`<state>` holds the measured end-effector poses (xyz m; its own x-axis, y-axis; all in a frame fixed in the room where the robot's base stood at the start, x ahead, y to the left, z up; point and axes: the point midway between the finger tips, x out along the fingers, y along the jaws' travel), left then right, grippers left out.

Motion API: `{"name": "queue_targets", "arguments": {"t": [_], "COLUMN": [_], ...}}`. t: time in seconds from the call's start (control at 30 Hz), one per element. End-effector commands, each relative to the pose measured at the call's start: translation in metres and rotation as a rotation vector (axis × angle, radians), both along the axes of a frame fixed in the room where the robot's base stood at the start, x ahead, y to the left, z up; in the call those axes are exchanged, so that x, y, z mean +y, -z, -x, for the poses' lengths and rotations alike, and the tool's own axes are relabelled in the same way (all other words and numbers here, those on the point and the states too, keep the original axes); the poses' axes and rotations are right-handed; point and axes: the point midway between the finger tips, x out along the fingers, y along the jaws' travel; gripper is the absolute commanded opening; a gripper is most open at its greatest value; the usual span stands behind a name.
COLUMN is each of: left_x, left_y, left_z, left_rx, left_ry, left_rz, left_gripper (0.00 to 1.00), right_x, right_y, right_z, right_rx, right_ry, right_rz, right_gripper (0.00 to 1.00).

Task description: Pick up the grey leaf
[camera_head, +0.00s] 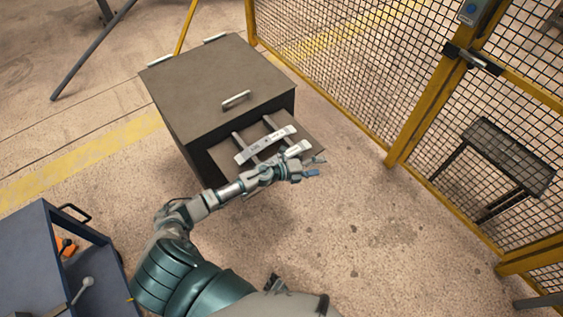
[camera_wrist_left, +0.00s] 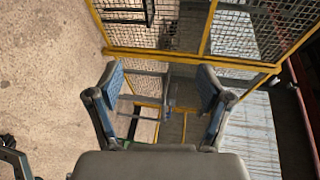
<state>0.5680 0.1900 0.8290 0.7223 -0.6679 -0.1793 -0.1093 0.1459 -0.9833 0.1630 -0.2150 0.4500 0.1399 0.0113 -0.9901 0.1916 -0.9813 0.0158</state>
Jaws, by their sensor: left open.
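A grey leaf (camera_head: 264,146), a long flat bar with dark markings, lies across two rails at the front of the dark cabinet. A second, similar light grey piece (camera_head: 296,149) shows just in front of it, partly hidden by my left arm. My left gripper (camera_head: 314,168) is in front of the rails, to the right of and nearer than the leaf, apart from it. In the left wrist view its two blue-padded fingers (camera_wrist_left: 162,90) are spread with nothing between them, and no leaf shows there. My right gripper is not in view.
The dark cabinet (camera_head: 215,85) with light handles stands behind the rails. A yellow-framed mesh fence (camera_head: 340,65) runs along the right, with a small dark table (camera_head: 508,157) behind it. A blue cart (camera_head: 40,250) stands at lower left. The floor right of my gripper is clear.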

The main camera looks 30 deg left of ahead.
Motion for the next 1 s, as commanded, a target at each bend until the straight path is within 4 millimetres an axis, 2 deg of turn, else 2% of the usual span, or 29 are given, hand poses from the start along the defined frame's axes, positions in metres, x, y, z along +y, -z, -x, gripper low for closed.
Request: {"name": "queue_targets", "arguments": {"t": [0.03,0.07,0.1,0.17,0.2,0.3,0.4,0.43,0.5,0.57,0.9,1.0], "left_x": [0.000,0.003,0.014,0.044,0.069,0.132,0.175,0.183,0.193,0.195,0.182,0.179], "left_y": [-0.027,-0.035,-0.040,-0.044,-0.046,-0.056,-0.066,-0.067,-0.065,-0.058,0.014,0.030], "left_z": [0.001,0.006,0.014,0.023,0.027,0.036,0.042,0.043,0.043,0.040,0.012,0.007], "left_rx": [-0.097,-0.137,-0.170,-0.184,-0.172,-0.108,-0.043,-0.029,-0.008,0.000,-0.002,-0.003], "left_ry": [0.173,0.272,0.389,0.524,0.589,0.678,0.706,0.709,0.713,0.715,0.713,0.712], "left_rz": [-0.190,-0.313,-0.479,-0.725,-0.875,-1.176,-1.349,-1.380,-1.419,-1.431,-1.427,-1.427], "left_gripper": [0.79,0.79,0.79,0.79,0.79,0.79,0.79,0.79,0.79,0.79,0.79,0.79], "right_x": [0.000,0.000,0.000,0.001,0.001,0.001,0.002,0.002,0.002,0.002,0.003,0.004], "right_y": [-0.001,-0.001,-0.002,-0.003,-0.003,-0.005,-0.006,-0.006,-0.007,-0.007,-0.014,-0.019], "right_z": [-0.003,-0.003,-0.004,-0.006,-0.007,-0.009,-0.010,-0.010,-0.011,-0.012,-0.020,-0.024], "right_rx": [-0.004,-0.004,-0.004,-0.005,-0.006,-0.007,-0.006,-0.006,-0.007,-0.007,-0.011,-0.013], "right_ry": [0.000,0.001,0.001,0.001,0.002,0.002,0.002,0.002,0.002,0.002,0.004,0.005], "right_rz": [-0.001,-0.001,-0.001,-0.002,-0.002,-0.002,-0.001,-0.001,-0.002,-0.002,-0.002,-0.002], "right_gripper": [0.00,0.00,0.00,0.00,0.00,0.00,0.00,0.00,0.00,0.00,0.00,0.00]}}
